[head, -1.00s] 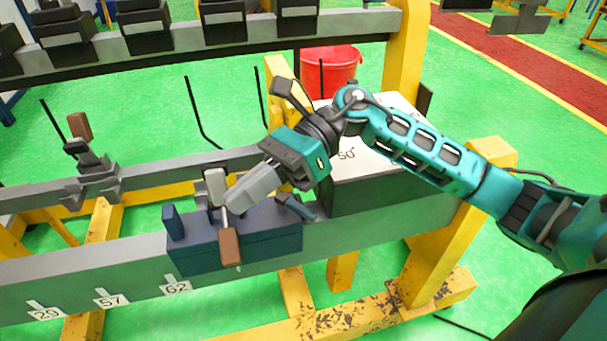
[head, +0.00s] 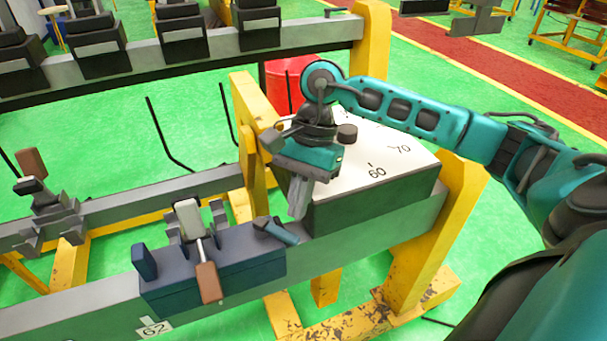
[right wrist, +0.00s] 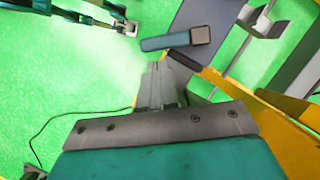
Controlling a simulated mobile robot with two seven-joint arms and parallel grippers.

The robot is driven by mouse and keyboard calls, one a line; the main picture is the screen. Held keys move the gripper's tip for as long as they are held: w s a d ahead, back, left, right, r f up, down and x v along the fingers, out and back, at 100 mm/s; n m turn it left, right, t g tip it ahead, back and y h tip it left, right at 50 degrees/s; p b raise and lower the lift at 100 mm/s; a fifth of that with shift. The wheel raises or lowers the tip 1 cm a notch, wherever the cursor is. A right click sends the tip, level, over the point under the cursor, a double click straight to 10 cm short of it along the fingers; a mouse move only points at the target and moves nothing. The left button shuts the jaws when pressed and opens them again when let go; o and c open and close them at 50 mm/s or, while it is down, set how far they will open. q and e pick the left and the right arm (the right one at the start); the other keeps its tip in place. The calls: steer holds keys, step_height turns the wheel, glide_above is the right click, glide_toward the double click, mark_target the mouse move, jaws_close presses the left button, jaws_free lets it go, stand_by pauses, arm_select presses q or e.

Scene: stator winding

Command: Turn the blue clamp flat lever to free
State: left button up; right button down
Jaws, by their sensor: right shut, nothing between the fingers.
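The blue clamp (head: 215,270) is a dark blue block on the grey beam, with an upright pale plate and a brown-handled lever (head: 207,280). Its flat lever (head: 278,231) is a short blue-grey bar at the block's right end; in the right wrist view the flat lever (right wrist: 168,42) is a teal bar with a grey end. My right gripper (head: 297,212) is shut and empty, fingers pointing down just right of the flat lever, apart from it. In the right wrist view my right gripper (right wrist: 157,72) points toward that bar. Teal parts at that view's upper left seem to be my left gripper (right wrist: 131,28), too small to read.
A dark box with a white dial top (head: 375,165) stands on the beam right behind my right gripper. Yellow posts (head: 462,205) support the beam. Another clamp (head: 45,210) sits on the rear beam at left. A red bucket (head: 283,85) stands behind.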

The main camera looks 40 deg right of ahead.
steer(key=shift+x, duration=0.9)
